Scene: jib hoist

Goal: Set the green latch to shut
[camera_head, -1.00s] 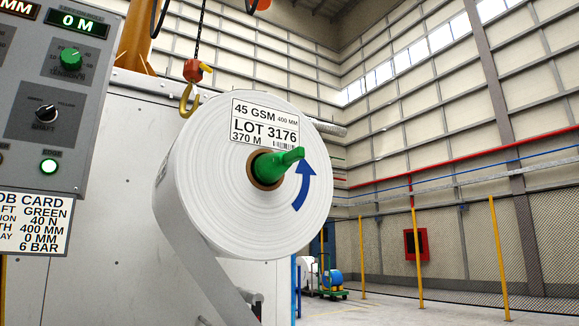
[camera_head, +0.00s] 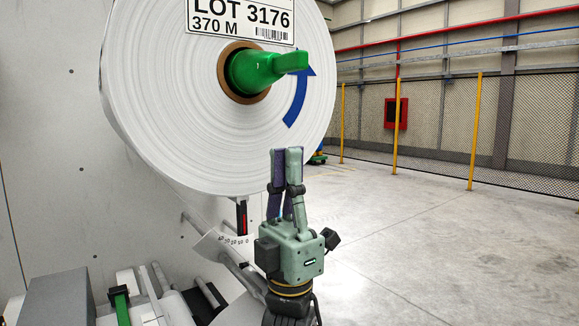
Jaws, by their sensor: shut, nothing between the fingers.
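A green latch-like piece (camera_head: 262,70) sticks out of the brown core of the large white roll (camera_head: 165,95), with its lever end pointing right. A smaller green part (camera_head: 120,303) shows at the lower left on the machine; I cannot tell which of the two is the latch. My gripper (camera_head: 286,153) points upward in front of the roll's lower edge, below the green piece in the core and apart from it in the picture. Its fingers are together and hold nothing.
A blue curved arrow (camera_head: 299,97) and a white lot label (camera_head: 240,22) are on the roll's face. Grey rollers and machine parts (camera_head: 165,290) lie at the lower left. The floor (camera_head: 400,240) to the right is clear up to yellow posts (camera_head: 395,125) and a mesh fence.

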